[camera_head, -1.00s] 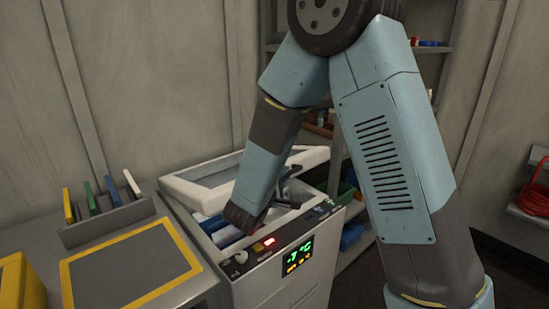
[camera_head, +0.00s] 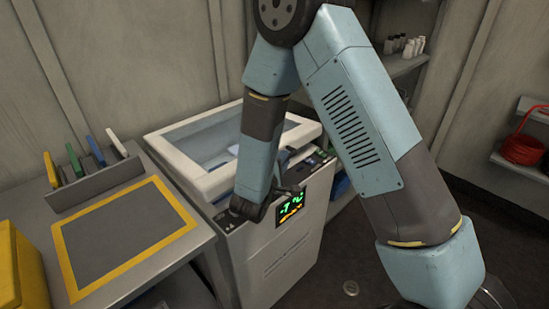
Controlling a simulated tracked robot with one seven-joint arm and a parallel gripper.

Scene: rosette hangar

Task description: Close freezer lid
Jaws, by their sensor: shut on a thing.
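The freezer (camera_head: 295,235) is a white chest with a green-lit display (camera_head: 291,208) on its front. My gripper (camera_head: 287,172) is at the lid's front edge, above the display, shut on the lid's front part. The fingertips are mostly hidden by my wrist.
Left of the freezer is a grey counter with a yellow-framed mat (camera_head: 125,236), a rack of coloured panels (camera_head: 88,182) and a yellow bin (camera_head: 18,268). Shelves (camera_head: 400,62) stand behind. A red cable coil (camera_head: 522,149) sits on a right-hand shelf. Floor is open at the right.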

